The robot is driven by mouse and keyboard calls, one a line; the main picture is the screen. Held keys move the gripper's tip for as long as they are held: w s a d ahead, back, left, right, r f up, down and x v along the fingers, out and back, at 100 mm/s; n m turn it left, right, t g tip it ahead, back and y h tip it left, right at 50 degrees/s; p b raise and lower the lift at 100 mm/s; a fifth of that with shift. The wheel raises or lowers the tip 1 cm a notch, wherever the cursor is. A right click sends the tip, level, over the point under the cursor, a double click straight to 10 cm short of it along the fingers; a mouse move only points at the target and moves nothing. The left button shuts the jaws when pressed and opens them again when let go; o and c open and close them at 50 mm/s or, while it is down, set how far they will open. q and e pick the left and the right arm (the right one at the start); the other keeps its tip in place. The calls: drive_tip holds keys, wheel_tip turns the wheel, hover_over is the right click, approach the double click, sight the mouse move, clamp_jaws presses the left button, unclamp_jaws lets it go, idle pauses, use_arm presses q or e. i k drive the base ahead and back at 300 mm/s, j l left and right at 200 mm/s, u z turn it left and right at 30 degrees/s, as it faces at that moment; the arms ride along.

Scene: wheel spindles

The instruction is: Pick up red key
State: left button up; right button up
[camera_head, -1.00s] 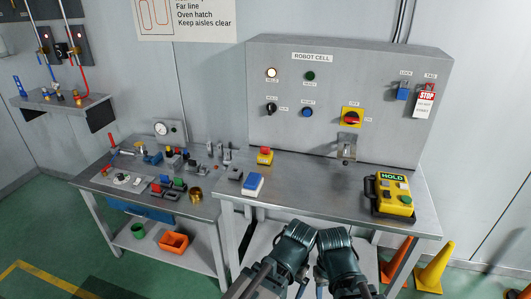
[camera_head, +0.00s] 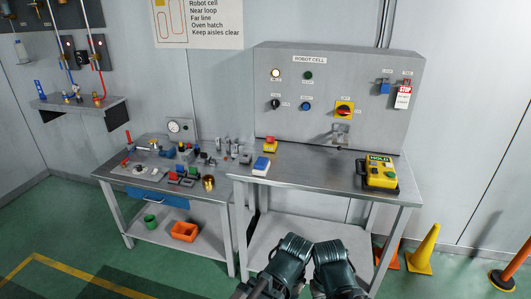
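I cannot single out a red key; anything that small is unclear from here. Small red items show on the left workbench (camera_head: 122,178): an upright red piece (camera_head: 128,134) at the back left and a red block (camera_head: 173,177) near the front. On the grey robot cell panel (camera_head: 300,120), a blue lock (camera_head: 384,88) and a red and white stop tag (camera_head: 402,98) hang at upper right. Two dark green parts of my arms show at the bottom centre, in front of the right table. No gripper fingers are visible, and both tables stand beyond my arms.
The right table (camera_head: 345,180) carries a yellow pendant (camera_head: 380,171), a blue and white box (camera_head: 261,165) and a red-topped button box (camera_head: 270,145). Yellow (camera_head: 423,250) and orange cones stand by its right leg. An orange bin (camera_head: 184,231) sits on the left lower shelf. Green floor is clear at left.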

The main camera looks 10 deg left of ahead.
sight(270, 138)
drive_tip(key=k+z, duration=0.2)
drive_tip(key=k, duration=0.3)
drive_tip(key=z, duration=1)
drive_tip(key=i+j, duration=0.1)
drive_tip(key=j, duration=0.55)
drive_tip(key=i+j, duration=0.1)
drive_tip(key=j, duration=0.6)
drive_tip(key=i+j, duration=0.1)
drive_tip(key=j, duration=0.55)
drive_tip(key=i+j, duration=0.1)
drive_tip(key=j, duration=0.6)
drive_tip(key=i+j, duration=0.1)
drive_tip(key=j, duration=0.55)
drive_tip(key=i+j, duration=0.1)
drive_tip(key=j, duration=0.6)
drive_tip(key=i+j, duration=0.1)
drive_tip(key=j, duration=0.55)
